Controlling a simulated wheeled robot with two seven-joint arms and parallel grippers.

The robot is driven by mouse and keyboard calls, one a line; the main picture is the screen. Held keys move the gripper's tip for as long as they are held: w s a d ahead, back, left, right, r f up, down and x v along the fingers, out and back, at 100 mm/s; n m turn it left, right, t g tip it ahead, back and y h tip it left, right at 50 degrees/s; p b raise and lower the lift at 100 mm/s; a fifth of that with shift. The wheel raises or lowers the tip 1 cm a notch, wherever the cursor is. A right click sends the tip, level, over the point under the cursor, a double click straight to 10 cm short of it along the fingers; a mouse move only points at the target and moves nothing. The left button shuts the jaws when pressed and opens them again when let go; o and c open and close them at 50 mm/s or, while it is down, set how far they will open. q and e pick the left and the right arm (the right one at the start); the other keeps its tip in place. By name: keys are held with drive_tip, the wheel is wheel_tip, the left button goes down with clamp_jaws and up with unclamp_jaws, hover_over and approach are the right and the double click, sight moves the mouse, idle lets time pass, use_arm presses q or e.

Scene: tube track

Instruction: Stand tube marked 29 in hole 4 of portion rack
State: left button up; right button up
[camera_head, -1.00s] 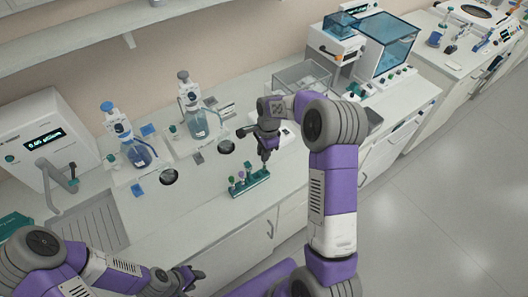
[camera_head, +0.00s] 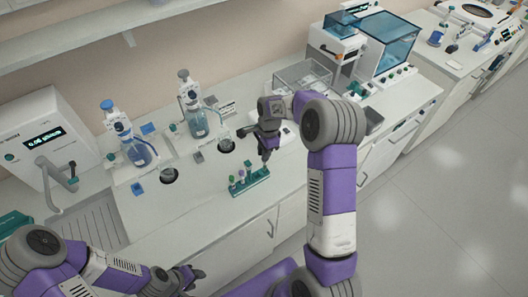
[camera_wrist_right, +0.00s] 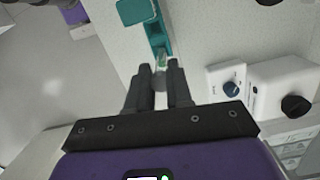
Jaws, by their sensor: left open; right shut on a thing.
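A teal rack (camera_head: 250,185) stands on the bench, with several small tubes (camera_head: 241,175) upright toward its left end. My right gripper (camera_head: 265,152) is over the rack's right end, pointing down. In the right wrist view it (camera_wrist_right: 162,72) is shut on a clear tube (camera_wrist_right: 161,62), which lines up with the end of the teal rack (camera_wrist_right: 158,34). I cannot read any number on the tubes, nor tell how far the held tube sits in a hole. My left gripper (camera_head: 193,275) is open and empty, low in front of the bench.
Two bottles with dispenser tops (camera_head: 138,150) (camera_head: 196,120) stand behind the rack. A white instrument with a display (camera_head: 45,140) is at the left. A clear box (camera_head: 302,76) stands behind my right gripper. The bench is clear in front of the rack's left side.

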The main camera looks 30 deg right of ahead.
drive_tip(key=shift+f, duration=0.15)
drive_tip(key=shift+f+b, duration=0.4)
drive_tip(key=shift+f, duration=0.1)
drive_tip(key=shift+f, duration=0.1)
drive_tip(key=shift+f+b, duration=0.4)
drive_tip(key=shift+f, duration=0.1)
idle(0.3)
drive_tip(key=o, duration=0.9)
drive_tip(key=shift+r, duration=0.1)
